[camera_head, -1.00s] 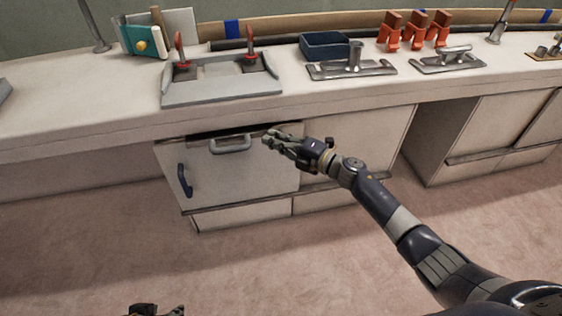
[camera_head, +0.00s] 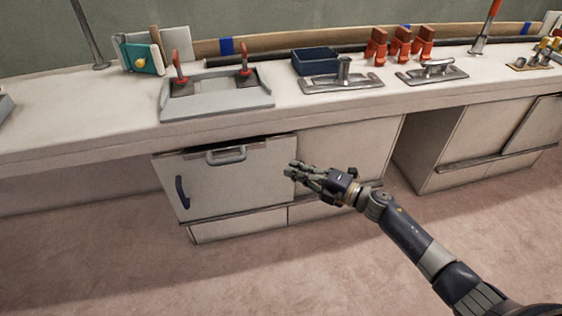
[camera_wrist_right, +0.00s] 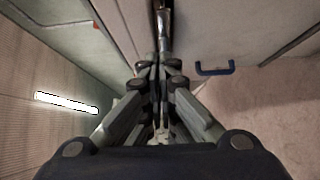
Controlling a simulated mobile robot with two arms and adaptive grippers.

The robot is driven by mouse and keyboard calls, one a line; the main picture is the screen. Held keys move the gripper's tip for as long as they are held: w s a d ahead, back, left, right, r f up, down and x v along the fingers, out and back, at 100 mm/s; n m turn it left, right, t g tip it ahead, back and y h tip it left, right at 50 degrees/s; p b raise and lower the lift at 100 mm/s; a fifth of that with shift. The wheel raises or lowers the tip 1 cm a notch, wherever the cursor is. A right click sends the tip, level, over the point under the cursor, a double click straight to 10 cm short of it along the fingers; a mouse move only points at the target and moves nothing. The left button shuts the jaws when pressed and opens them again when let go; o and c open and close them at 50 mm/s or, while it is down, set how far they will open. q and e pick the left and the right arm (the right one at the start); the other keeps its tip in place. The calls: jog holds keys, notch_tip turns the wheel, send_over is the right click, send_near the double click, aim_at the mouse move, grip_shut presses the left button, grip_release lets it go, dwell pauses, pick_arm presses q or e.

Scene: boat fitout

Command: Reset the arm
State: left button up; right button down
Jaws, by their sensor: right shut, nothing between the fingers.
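My right arm (camera_head: 425,255) reaches in from the lower right in the head view. Its gripper (camera_head: 292,171) is shut and empty, in front of the right edge of a cabinet door (camera_head: 235,180) below the counter. In the right wrist view the fingers (camera_wrist_right: 159,65) meet in the middle with nothing between them. The door has a grey handle (camera_head: 226,156) at its top and a dark blue handle (camera_head: 182,192) at its left; a blue handle (camera_wrist_right: 215,70) also shows in the wrist view. My left gripper does not show in the head view.
The counter (camera_head: 120,115) carries a grey tray with red-handled clamps (camera_head: 220,103), a dark blue bin (camera_head: 322,61), several red-orange holders (camera_head: 400,46) and metal fittings (camera_head: 432,73). Pink carpet (camera_head: 280,265) in front is clear. An open recess (camera_head: 425,140) lies right of the cabinet.

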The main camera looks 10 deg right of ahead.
jog(key=shift+v, duration=0.95)
